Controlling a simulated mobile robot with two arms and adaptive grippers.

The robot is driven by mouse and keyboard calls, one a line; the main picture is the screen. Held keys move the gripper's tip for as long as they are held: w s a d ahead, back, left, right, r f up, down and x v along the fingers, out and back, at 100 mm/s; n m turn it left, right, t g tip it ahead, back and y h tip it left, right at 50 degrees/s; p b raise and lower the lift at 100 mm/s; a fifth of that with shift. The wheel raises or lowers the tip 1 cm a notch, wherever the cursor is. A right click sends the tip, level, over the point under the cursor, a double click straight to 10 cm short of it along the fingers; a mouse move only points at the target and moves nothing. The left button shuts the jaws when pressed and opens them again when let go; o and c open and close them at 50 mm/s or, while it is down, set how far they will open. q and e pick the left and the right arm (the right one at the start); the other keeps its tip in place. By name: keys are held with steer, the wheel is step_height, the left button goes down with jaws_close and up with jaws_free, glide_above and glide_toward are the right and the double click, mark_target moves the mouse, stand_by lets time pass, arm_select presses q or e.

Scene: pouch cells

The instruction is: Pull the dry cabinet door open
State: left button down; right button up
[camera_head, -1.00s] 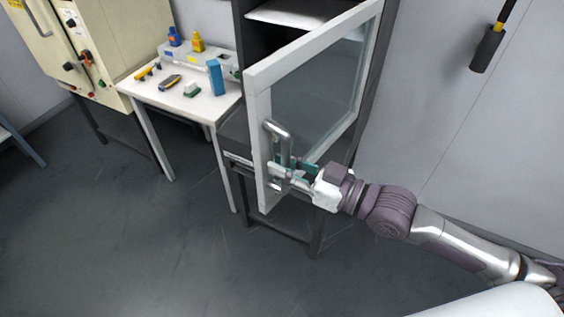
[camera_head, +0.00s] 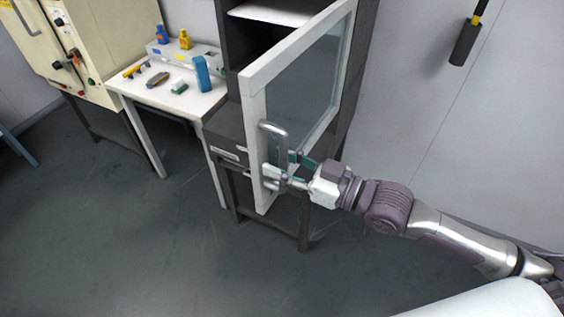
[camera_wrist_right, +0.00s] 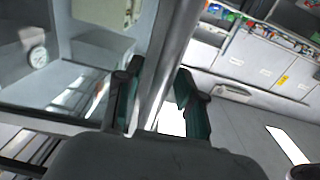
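The dry cabinet door (camera_head: 254,140) has a pale frame and a glass pane (camera_head: 300,90). It stands open, swung out from the dark cabinet (camera_head: 228,128). Its metal D-shaped handle (camera_head: 275,133) is on the free edge side. My right gripper (camera_head: 287,168) is at the lower part of the handle, its teal-padded fingers on either side of the bar. The right wrist view shows the two fingers (camera_wrist_right: 160,105) apart with a pale bar between them, which looks like the handle; the exact contact is hard to see. My left gripper is not in view.
A white table (camera_head: 185,100) left of the cabinet holds a blue block (camera_head: 202,74), small tools and bottles. A cream machine (camera_head: 85,40) stands at the far left. A dark tool (camera_head: 466,42) is on the right wall. The floor (camera_head: 150,250) in front is clear.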

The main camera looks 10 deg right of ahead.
steer(key=shift+f, duration=0.1)
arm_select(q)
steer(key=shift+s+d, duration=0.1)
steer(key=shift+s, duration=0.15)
arm_select(e)
steer(key=v, duration=1.2)
stand_by(0.4)
